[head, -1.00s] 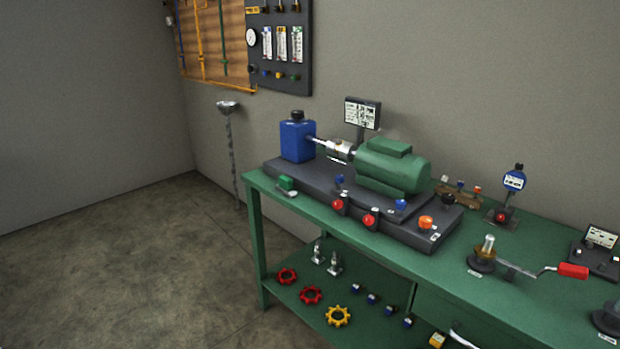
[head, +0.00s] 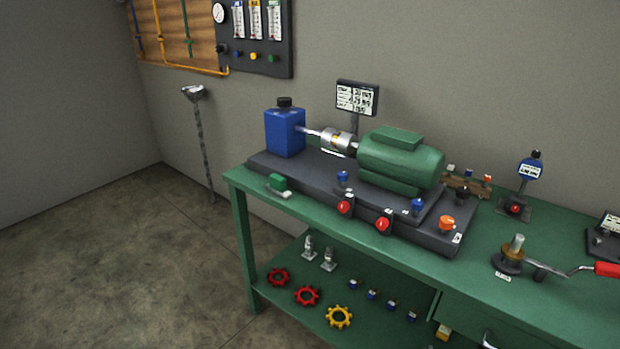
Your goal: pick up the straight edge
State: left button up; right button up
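No piece is clearly recognisable as the straight edge. A small green block with a pale metal strip (head: 279,185) lies at the left end of the green workbench (head: 238,178). A thin bright strip (head: 335,153) shows just under the silver coupling (head: 338,140). I cannot tell whether either one is the straight edge. Neither of my grippers is in view.
On the bench, a dark base (head: 262,163) carries a blue box (head: 285,132) and green motor (head: 398,157). A dial stand (head: 527,183) and red-handled crank (head: 606,270) are at right. Red and yellow handwheels (head: 340,316) lie on the lower shelf.

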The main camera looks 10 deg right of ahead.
aim_at(277, 184)
jog(key=i+j+z, duration=0.2)
jog(key=z, duration=0.2)
jog(key=i+j+z, duration=0.2)
jog(key=j+z, duration=0.2)
